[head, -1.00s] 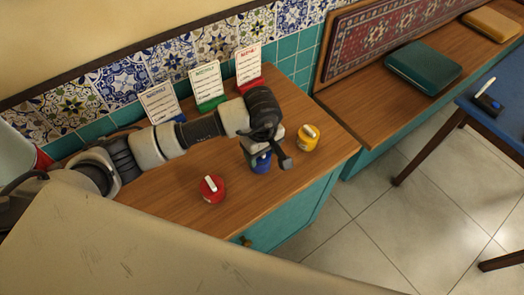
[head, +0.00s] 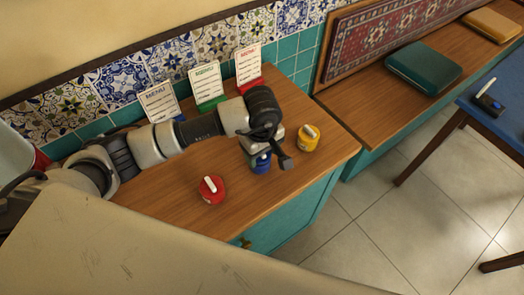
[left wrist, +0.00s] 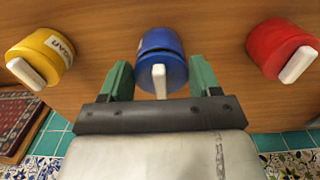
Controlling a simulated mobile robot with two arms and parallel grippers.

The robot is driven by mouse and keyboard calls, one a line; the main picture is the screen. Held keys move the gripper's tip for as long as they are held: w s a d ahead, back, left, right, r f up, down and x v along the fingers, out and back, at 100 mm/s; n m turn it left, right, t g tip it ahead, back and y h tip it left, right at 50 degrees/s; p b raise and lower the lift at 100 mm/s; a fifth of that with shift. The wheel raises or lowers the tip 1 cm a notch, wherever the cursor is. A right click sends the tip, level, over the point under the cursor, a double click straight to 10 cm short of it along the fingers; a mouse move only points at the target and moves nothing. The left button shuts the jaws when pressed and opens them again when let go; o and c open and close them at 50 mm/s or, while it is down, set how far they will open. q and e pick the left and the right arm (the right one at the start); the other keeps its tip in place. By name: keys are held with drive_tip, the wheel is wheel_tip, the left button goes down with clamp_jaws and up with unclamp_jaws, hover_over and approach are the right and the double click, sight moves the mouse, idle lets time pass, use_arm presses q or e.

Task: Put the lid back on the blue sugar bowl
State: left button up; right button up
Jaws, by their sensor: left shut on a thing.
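The blue sugar bowl (head: 260,166) stands near the front edge of the wooden counter, partly hidden by my left gripper (head: 264,152). In the left wrist view, the blue lid (left wrist: 161,72) with its white handle sits between the two green fingers of my left gripper (left wrist: 160,80). The fingers are shut on the sides of the lid. The lid is in line with the bowl (left wrist: 158,38), with a dark seam between them. I cannot tell whether the lid is fully seated. My right gripper is not in view.
A red bowl (head: 211,190) and a yellow bowl (head: 307,139), both lidded with white handles, stand on either side. Three menu cards (head: 206,84) stand at the back by the tiled wall. The counter (head: 165,199) has bare wood in front.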

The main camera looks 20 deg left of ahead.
use_arm(q)
drive_tip(key=shift+f+b, duration=0.2)
drive_tip(key=shift+b, duration=0.5)
idle(0.9)
idle(0.3)
drive_tip(key=o, duration=1.1)
drive_tip(key=shift+r+p, duration=1.65)
drive_tip(key=shift+r, duration=1.9)
clamp_jaws()
